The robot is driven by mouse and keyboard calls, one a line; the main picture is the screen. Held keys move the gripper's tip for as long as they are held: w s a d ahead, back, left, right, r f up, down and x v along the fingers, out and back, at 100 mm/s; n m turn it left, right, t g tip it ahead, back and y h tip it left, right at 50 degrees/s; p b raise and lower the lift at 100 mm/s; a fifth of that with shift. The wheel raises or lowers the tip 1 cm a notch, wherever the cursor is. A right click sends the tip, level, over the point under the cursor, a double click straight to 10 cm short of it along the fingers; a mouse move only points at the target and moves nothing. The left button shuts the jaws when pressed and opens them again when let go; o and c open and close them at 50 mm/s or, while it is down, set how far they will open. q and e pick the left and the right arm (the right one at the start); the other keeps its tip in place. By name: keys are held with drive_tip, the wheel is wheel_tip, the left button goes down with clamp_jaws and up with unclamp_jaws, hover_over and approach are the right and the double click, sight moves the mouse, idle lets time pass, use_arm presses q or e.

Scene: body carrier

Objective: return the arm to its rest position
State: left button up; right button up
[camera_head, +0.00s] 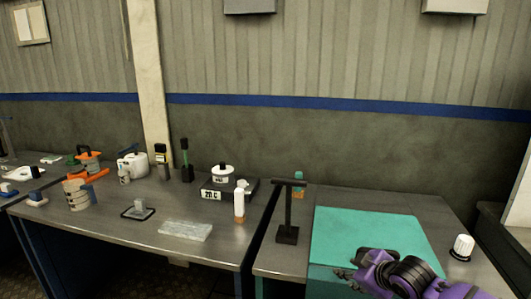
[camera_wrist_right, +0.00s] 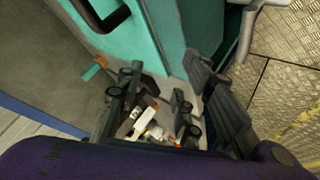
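My right arm (camera_head: 400,275), purple and black, comes in at the bottom right of the head view. Its right gripper (camera_head: 345,274) is in front of the teal surface, pointing left. In the right wrist view the dark fingers of the right gripper (camera_wrist_right: 158,105) stand apart. Small white and orange items show between them, seemingly in the background, and nothing appears held. My left arm and gripper are not in view.
The teal-topped block (camera_head: 375,228) stands on the right bench, close to my right arm. A black T-shaped stand (camera_head: 288,212) is to its left, a white-capped item (camera_head: 463,246) to its right. The left bench (camera_head: 110,225) holds several bottles and tools.

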drive_tip(key=s+a+f+m+t+y, duration=0.1)
drive_tip(key=s+a+f+m, duration=0.15)
drive_tip(key=s+f, duration=0.45)
drive_tip(key=s+a+f+m+t, duration=0.15)
drive_tip(key=s+a+f, duration=0.3)
drive_tip(key=s, duration=0.45)
drive_tip(key=s+f+m+g+h, duration=0.1)
drive_tip(key=s+f, duration=0.3)
drive_tip(key=s, duration=0.5)
drive_tip(key=s+d+f+m+g+h+p, duration=0.1)
drive_tip(key=s+f+m, duration=0.2)
drive_tip(key=s, duration=0.6)
drive_tip(key=s+d+f+m+g+h, duration=0.1)
drive_tip(key=s+f, duration=0.3)
drive_tip(key=s, duration=0.6)
drive_tip(key=shift+f+m+p, duration=0.3)
drive_tip(key=shift+m+p, duration=0.1)
drive_tip(key=shift+m, duration=0.3)
drive_tip(key=shift+g, duration=0.25)
